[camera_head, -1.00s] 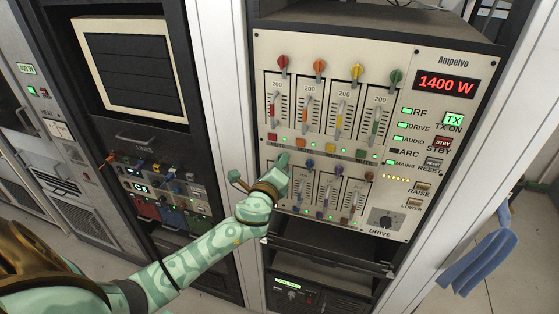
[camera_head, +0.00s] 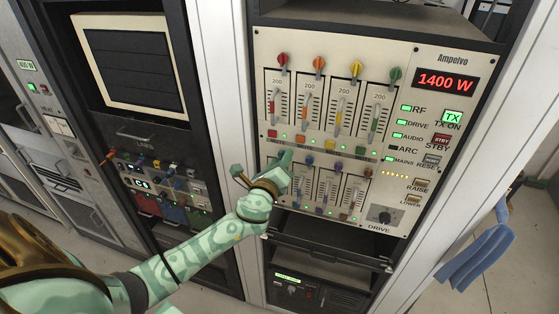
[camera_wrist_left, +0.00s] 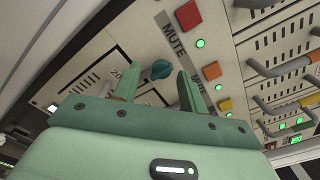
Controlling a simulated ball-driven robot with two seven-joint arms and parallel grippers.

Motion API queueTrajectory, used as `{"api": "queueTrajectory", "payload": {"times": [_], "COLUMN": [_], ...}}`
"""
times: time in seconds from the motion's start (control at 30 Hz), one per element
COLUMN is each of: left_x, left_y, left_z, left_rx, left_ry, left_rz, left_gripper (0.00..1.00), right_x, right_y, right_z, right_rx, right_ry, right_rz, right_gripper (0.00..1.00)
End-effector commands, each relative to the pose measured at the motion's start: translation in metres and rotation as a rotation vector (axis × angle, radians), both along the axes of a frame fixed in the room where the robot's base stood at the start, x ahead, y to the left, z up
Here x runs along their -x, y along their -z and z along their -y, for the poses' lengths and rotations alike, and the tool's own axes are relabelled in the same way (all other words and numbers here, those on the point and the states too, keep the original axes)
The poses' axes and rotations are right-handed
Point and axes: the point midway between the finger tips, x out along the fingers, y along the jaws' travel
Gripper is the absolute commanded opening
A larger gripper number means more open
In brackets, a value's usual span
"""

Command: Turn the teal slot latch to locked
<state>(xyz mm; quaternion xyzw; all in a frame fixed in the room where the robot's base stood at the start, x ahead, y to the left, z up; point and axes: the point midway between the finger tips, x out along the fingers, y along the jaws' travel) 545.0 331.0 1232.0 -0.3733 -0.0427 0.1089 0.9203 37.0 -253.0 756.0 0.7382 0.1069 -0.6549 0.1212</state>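A teal knob (camera_wrist_left: 161,69), which looks like the teal slot latch, shows in the left wrist view on the cream panel, beside a slotted scale marked 20. My left gripper (camera_wrist_left: 158,82) is open, with one finger on either side of the line to the knob. The knob sits just beyond the fingertips, and I cannot tell whether they touch it. In the head view my left gripper (camera_head: 284,160) is at the left end of the panel's lower lever row and hides the knob there. My right gripper is not in view.
Lower levers with a blue knob (camera_head: 310,160) and a purple knob (camera_head: 335,166) stand close to the right of my gripper. Above are a row of small coloured buttons and the upper levers. A red button (camera_wrist_left: 188,15) marked MUTE is near the fingers.

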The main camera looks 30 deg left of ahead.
Motion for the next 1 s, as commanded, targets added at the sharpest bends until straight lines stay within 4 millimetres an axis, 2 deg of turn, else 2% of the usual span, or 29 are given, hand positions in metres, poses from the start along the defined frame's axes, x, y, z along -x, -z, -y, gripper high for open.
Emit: {"api": "queueTrajectory", "payload": {"times": [0.27, 0.37, 0.53, 0.8, 1.0], "left_x": [0.0, 0.006, 0.038, 0.11, 0.146], "left_y": [-0.001, 0.0, 0.001, 0.002, 0.002], "left_z": [0.0, 0.001, 0.009, 0.026, 0.035], "left_rx": [0.0, 0.0, 0.001, 0.002, 0.0], "left_ry": [-0.001, -0.001, 0.001, 0.001, -0.001], "left_rz": [0.002, 0.001, 0.0, -0.002, -0.001], "left_gripper": [0.43, 0.43, 0.43, 0.43, 0.43], "right_x": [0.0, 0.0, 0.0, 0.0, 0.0], "right_y": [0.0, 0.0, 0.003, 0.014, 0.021], "right_z": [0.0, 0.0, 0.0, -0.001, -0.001], "right_rx": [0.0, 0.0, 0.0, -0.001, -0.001], "right_ry": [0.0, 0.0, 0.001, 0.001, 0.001], "right_rz": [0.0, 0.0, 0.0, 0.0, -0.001], "right_gripper": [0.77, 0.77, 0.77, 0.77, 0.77]}}
